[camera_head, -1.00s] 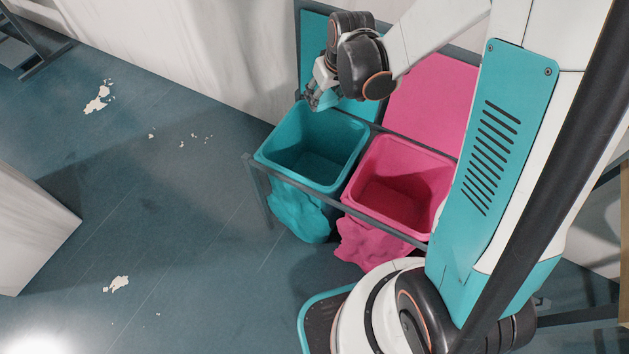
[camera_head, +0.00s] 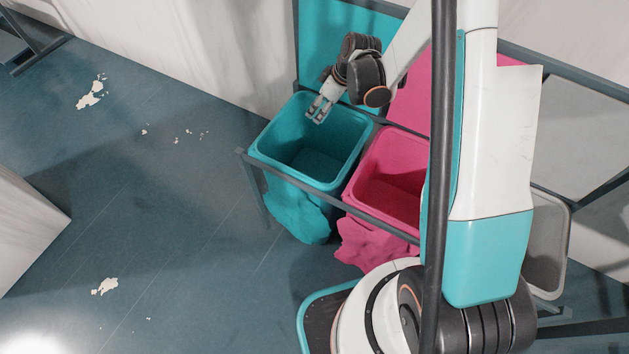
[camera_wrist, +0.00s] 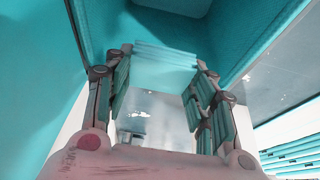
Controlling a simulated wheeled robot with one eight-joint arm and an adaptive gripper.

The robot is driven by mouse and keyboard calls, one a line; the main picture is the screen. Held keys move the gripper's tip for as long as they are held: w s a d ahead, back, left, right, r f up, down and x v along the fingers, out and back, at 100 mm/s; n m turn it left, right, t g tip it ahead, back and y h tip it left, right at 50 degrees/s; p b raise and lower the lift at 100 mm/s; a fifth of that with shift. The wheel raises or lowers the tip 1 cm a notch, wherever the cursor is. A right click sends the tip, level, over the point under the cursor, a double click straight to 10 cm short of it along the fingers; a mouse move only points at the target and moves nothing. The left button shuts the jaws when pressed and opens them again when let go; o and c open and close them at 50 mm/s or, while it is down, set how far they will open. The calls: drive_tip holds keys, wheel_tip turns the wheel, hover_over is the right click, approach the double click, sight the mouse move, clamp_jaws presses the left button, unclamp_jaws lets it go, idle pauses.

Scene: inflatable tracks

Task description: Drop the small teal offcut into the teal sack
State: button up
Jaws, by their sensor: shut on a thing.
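The teal sack (camera_head: 300,211) hangs in the frame with its wide mouth open upward. Its inside also fills much of the wrist view (camera_wrist: 45,80). My gripper (camera_head: 318,113) is over the back part of the sack's mouth, pointing down. In the wrist view my gripper's fingers (camera_wrist: 163,92) stand apart, with the small teal offcut (camera_wrist: 165,56) as a pale teal flat piece between their tips. The offcut is too small to make out in the head view.
A pink sack (camera_head: 385,185) hangs right of the teal one, partly behind my arm. A grey bin (camera_head: 548,245) is further right. A dark metal rail (camera_head: 300,181) runs along the front of the sacks. Teal (camera_head: 345,45) and pink panels stand behind. Open floor with pale flakes lies left.

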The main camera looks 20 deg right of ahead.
drive_tip(key=shift+f+b, duration=0.85)
drive_tip(key=shift+f, duration=0.9)
drive_tip(key=o, duration=0.9)
drive_tip(key=shift+o, duration=0.2)
drive_tip(key=v, duration=1.2)
